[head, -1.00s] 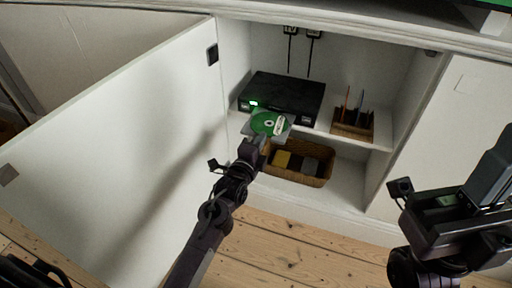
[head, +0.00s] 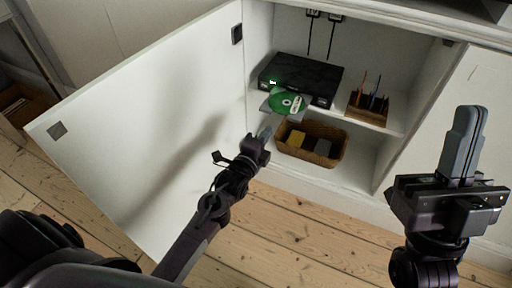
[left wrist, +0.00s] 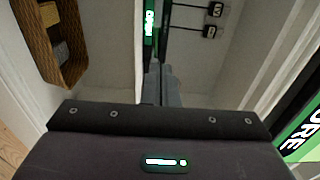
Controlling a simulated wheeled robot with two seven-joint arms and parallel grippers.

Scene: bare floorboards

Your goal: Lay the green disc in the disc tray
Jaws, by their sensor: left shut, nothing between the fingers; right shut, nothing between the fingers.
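The green disc (head: 285,102) with a white label lies flat on the grey disc tray (head: 268,109), which sticks out from the front of the black player (head: 300,73). Whether it sits fully in the recess is too small to tell. My left gripper (head: 266,131) is shut and empty, just below and in front of the tray, apart from the disc. Its shut fingers (left wrist: 164,88) also show in the left wrist view, below a green strip with white marks that I cannot identify. My right gripper (head: 470,112) is shut and empty at the right, pointing up.
The player stands on the cabinet's upper shelf, beside a wooden holder (head: 367,106) with upright thin items. A wicker basket (head: 312,152) with a yellow and a dark item stands below. The white door (head: 150,120) is open at the left. Floorboards in front are bare.

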